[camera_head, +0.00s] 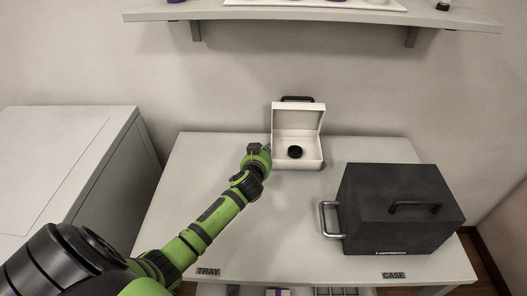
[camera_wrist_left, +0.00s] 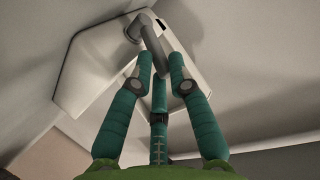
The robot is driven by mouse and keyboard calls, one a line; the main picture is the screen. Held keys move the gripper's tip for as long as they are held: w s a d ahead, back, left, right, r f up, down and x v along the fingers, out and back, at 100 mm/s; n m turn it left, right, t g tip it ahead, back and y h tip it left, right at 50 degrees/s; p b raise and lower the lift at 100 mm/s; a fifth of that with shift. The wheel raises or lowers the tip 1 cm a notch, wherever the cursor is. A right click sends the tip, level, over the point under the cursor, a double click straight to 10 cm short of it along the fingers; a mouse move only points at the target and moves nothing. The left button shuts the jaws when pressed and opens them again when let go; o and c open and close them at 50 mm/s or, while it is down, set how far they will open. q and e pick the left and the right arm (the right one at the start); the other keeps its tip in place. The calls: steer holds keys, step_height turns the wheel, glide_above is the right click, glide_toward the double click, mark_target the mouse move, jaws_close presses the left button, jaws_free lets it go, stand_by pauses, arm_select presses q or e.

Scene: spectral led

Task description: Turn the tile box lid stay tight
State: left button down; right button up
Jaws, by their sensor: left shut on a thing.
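The white tile box (camera_head: 298,164) stands at the back of the table with its lid (camera_head: 297,118) raised. A round black thing (camera_head: 295,152) lies inside it. My left gripper (camera_head: 267,149) is at the box's left side. In the left wrist view, the teal fingers of my left gripper (camera_wrist_left: 160,66) are shut on a grey curved lever (camera_wrist_left: 151,35), which appears to be the lid stay. It joins the pale side of the box (camera_wrist_left: 90,75) at a round pivot. The fingers hide the lever's lower end. My right gripper is not in view.
A dark grey case (camera_head: 395,222) with handles stands on the right of the table. The table (camera_head: 265,235) is bare around the middle. A shelf (camera_head: 320,13) hangs on the wall above, and a pale cabinet (camera_head: 60,150) is at the left.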

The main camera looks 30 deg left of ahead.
arm_select(q)
steer(key=shift+a+r, duration=0.15)
steer(key=c, duration=1.2)
jaws_free()
steer(key=shift+c, duration=0.2)
steer(key=shift+s+d, duration=0.3)
steer(key=shift+s, duration=0.2)
steer(key=v, duration=1.1)
steer(key=shift+a, duration=0.2)
steer(key=shift+r, duration=0.1)
